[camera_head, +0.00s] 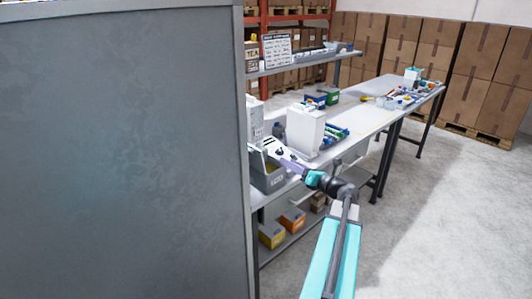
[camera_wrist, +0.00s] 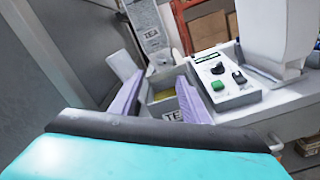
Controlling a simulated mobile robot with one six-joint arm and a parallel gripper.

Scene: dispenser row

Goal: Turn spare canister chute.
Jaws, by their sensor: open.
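My gripper (camera_head: 283,157) reaches over the near end of the bench in the head view. In the wrist view, its two lavender fingers (camera_wrist: 160,78) are apart with nothing held between them. Beyond and between them is a grey open bin (camera_wrist: 160,106) with something yellow inside. A tall white dispenser (camera_head: 305,130) stands behind my gripper in the head view. I cannot tell which part is the spare canister's chute.
A white control box (camera_wrist: 232,92) with a black knob and a green button is close to the right finger. A large grey panel (camera_head: 125,150) blocks the left side. The bench (camera_head: 365,118) runs back, with small items on it. Open floor (camera_head: 440,220) lies right.

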